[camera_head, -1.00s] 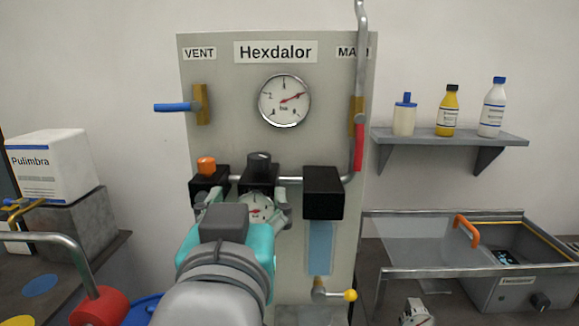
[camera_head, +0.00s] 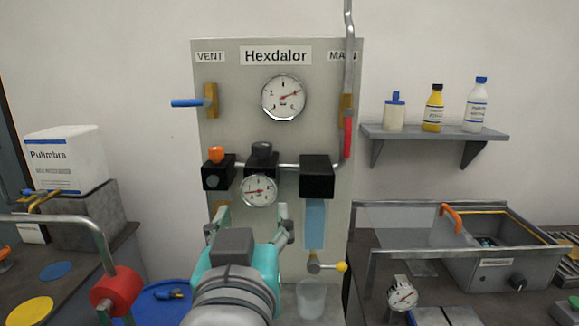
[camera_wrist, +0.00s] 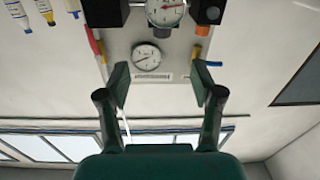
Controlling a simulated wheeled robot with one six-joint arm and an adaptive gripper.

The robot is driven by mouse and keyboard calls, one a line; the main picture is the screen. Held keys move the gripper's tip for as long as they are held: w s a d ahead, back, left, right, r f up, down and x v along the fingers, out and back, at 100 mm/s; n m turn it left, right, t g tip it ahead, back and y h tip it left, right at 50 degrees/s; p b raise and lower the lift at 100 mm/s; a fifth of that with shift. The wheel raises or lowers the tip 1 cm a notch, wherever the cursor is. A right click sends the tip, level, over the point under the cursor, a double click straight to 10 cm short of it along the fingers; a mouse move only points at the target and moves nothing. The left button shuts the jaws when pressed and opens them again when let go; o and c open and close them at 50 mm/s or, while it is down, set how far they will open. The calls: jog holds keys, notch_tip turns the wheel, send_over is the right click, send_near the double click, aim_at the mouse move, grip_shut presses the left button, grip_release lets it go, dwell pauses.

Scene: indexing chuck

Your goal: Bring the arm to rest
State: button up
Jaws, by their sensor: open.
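My gripper (camera_head: 252,220) is open and empty in the head view, its two fingers apart just below the lower round gauge (camera_head: 259,191) on the grey Hexdalor panel (camera_head: 230,110). It also shows open in the wrist view (camera_wrist: 161,78), with nothing between the fingertips. The black regulator with its dark knob (camera_head: 262,150) sits above the lower gauge. My teal wrist housing hides the lower part of the panel.
A blue vent lever (camera_head: 187,103) sticks out left and a red main lever (camera_head: 348,138) hangs down. A filter bowl (camera_head: 315,224) with a yellow-tipped valve is right of my gripper. A clear cup (camera_head: 311,298) stands below it. A red roller on a rail (camera_head: 115,290) is at left.

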jog(key=w+d+f+n+y, duration=0.1)
jog(key=d+f+n, duration=0.15)
jog(key=f, duration=0.65)
jog(key=w+d+f+n, duration=0.1)
jog(key=d+f, duration=0.2)
jog(key=f, duration=0.7)
jog(key=s+d+f+n+g+y, duration=0.1)
jog(key=s+d+f, duration=0.2)
jog(key=f, duration=0.4)
jog(key=s+d+f, duration=0.3)
jog(key=f, duration=0.4)
jog(key=s+d+f+m+g, duration=0.1)
jog(key=s+d+f, duration=0.35)
jog(key=s, duration=0.25)
jog(key=s+d+f+g, duration=0.1)
jog(key=s+d+f, duration=0.2)
jog(key=s+f, duration=0.3)
jog(key=s+d+m+h, duration=0.1)
jog(key=s+d+m, duration=0.1)
jog(key=s, duration=0.6)
jog(key=s+d+m+h, duration=0.1)
jog(key=s+d+m, duration=0.1)
jog(key=s, duration=0.7)
jog(key=shift+d+f, duration=0.1)
